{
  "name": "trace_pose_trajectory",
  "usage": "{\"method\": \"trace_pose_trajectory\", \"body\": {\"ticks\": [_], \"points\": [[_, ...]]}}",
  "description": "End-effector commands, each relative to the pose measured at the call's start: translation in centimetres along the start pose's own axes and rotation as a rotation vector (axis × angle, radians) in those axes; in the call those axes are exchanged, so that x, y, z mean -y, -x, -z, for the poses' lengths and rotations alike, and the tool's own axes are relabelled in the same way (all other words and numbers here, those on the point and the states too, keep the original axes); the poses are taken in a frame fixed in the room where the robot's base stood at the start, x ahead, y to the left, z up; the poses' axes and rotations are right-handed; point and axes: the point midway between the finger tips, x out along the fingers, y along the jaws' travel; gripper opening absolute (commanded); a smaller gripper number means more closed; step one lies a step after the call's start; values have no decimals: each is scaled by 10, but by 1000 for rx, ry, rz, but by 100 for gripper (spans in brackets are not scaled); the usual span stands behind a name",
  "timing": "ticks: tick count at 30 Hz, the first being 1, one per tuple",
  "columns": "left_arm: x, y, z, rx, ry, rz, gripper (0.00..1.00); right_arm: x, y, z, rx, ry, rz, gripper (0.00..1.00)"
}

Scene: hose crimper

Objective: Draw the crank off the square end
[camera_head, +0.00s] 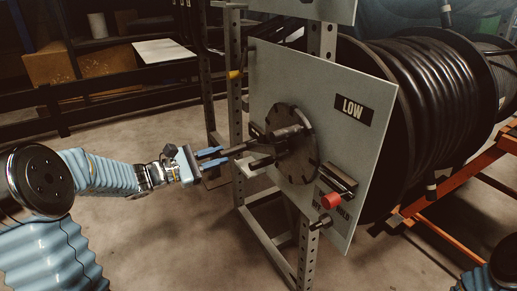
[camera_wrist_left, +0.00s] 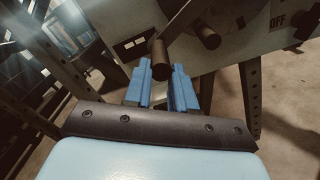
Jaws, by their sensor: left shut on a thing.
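The crank (camera_head: 240,148) is a dark bar with a round grip, standing out at the left of a round dark flange plate (camera_head: 297,158) on the grey panel. In the left wrist view the crank's grip (camera_wrist_left: 160,58) points toward me at the blue fingertips, and its arm runs up to the right. My left gripper (camera_head: 222,156) is shut on the crank's grip, its fingers pointing at the panel. It also shows in the left wrist view (camera_wrist_left: 161,72). The square end is hidden behind the crank. My right gripper is out of view.
The grey panel (camera_head: 345,75) stands on a perforated metal frame (camera_head: 235,100), with a LOW label and a red knob (camera_head: 331,201). A large black hose reel (camera_head: 430,90) stands behind on an orange frame. Floor on the left is clear; shelving with boxes (camera_head: 85,65) is behind.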

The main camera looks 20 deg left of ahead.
Motion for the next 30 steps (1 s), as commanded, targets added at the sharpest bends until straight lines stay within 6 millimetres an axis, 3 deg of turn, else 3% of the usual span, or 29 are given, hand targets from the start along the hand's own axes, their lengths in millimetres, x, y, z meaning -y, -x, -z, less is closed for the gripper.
{"method": "trace_pose_trajectory", "body": {"ticks": [18,28,30], "points": [[2,25,5,-12,5,1,0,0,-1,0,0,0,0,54],[1,26,2,-5,1,1,0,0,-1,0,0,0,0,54],[1,25,2,-4,1,1,7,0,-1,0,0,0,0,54]]}}
